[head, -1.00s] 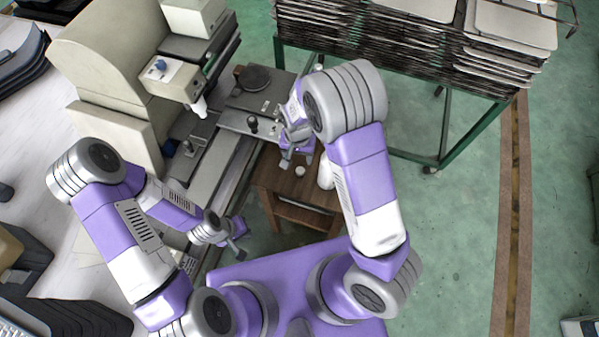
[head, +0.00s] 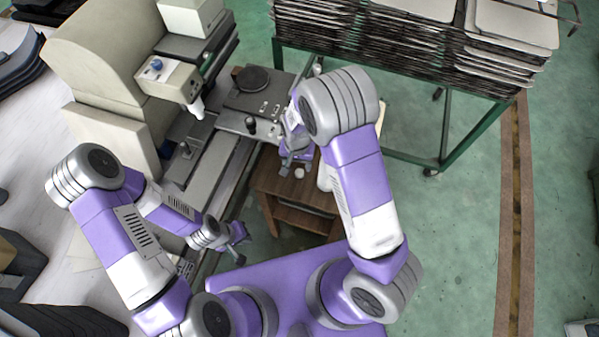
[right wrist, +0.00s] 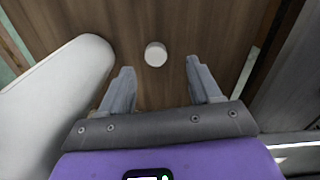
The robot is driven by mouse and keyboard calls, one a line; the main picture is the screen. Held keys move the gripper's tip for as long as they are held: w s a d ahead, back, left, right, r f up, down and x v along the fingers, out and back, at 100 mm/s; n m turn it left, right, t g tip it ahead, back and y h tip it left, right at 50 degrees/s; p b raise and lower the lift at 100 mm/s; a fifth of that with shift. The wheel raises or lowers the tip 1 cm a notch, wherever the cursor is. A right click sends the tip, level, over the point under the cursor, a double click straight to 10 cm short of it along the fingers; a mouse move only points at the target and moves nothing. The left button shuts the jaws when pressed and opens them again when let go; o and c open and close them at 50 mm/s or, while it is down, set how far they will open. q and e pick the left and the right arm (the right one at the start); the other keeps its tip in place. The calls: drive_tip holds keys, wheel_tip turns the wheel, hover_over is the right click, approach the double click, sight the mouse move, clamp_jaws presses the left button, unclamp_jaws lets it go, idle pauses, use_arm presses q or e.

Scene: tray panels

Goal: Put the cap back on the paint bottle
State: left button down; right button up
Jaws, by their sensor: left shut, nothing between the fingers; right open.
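The white cap (right wrist: 155,54) lies on the brown wooden table top in the right wrist view, just beyond the fingertips and between their lines. It is a small white disc in the head view (head: 299,173). The white paint bottle (right wrist: 55,85) is at the left of the right wrist view; in the head view only a strip of it (head: 323,178) shows beside my right arm. My right gripper (right wrist: 160,80) is open and empty above the table; it also shows in the head view (head: 290,165). My left gripper (head: 238,248) is shut and empty, low at the table's left.
The small wooden table (head: 270,182) stands beside a beige machine (head: 100,70) with a grey bed. A green-framed rack (head: 400,155) of stacked trays is behind to the right. Green floor at the right is open.

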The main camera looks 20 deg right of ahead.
sight(300, 172)
drive_tip(key=f, duration=0.3)
drive_tip(key=f+b, duration=0.1)
drive_tip(key=f, duration=0.1)
drive_tip(key=shift+d+f, duration=0.15)
drive_tip(key=shift+d, duration=0.2)
drive_tip(key=c, duration=1.1)
